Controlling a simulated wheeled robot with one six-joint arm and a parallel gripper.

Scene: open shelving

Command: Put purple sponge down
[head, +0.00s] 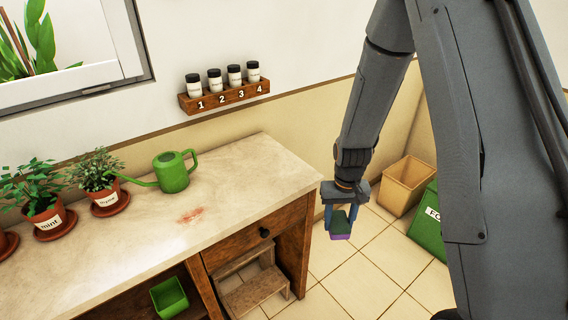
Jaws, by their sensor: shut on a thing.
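The purple sponge (341,236) has a dark green upper layer and a purple lower edge. My gripper (341,218) points down and is shut on the sponge, with a blue finger on each side of it. It holds the sponge in the air to the right of the wooden counter (262,160), with the tiled floor behind it in the picture. The sponge appears clear of the counter. A reddish stain (191,215) marks the pale countertop.
A green watering can (174,172) and potted herbs (46,214) stand along the back of the counter; its front right is clear. A numbered rack (224,97) hangs above. A tan bin (406,185) and green bin (428,222) stand on the floor. A step stool (255,292) sits underneath.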

